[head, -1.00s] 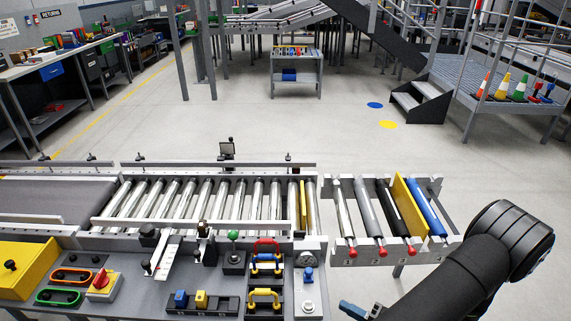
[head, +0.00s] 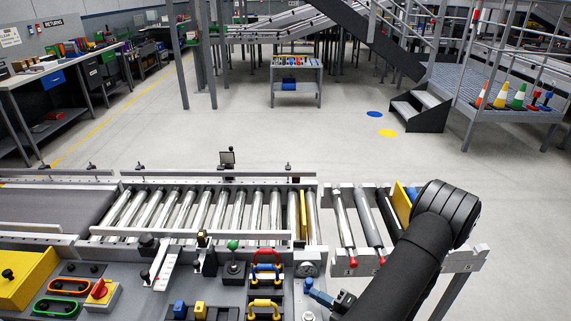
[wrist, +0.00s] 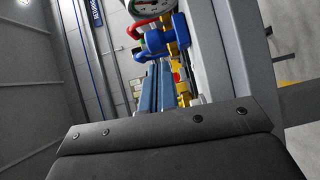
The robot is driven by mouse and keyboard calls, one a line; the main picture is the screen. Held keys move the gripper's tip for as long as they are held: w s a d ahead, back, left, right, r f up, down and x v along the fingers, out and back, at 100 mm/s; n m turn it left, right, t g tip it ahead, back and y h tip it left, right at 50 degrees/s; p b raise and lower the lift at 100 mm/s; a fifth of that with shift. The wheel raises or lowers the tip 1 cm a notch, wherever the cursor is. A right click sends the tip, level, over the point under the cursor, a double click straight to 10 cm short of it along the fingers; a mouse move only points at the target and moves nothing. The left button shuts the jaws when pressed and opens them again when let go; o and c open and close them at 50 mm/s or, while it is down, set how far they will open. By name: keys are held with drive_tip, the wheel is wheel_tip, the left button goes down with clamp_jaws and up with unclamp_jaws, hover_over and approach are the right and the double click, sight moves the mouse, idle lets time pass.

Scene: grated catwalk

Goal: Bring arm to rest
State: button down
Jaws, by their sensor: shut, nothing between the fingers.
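My gripper (head: 316,292) shows in the head view at the bottom, just right of the control panel (head: 210,280). Its blue fingers are together with nothing between them. In the wrist view the blue fingers (wrist: 156,88) lie side by side, beyond the dark wrist housing. My black arm reaches in from the lower right and covers part of the short roller rack (head: 345,245).
The panel's red (head: 266,252) and yellow (head: 264,304) handles and a green-knobbed lever (head: 233,246) stand left of my gripper. The roller conveyor (head: 210,208) runs behind. In the wrist view a round gauge (wrist: 152,6) and blue handle (wrist: 158,40) show ahead. Open floor lies beyond.

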drive_tip(key=s, duration=0.2)
drive_tip(key=s+d, duration=0.1)
drive_tip(key=s, duration=0.2)
drive_tip(key=shift+s+d+r, duration=0.1)
drive_tip(key=shift+r, duration=0.05)
drive_tip(key=s+d+r+n+g+y, duration=0.1)
drive_tip(key=s+d+n+g+y, duration=0.1)
drive_tip(key=s+d+n+g, duration=0.2)
drive_tip(key=s+n+g, duration=0.1)
drive_tip(key=n, duration=0.2)
drive_tip(key=shift+s+d+n, duration=0.3)
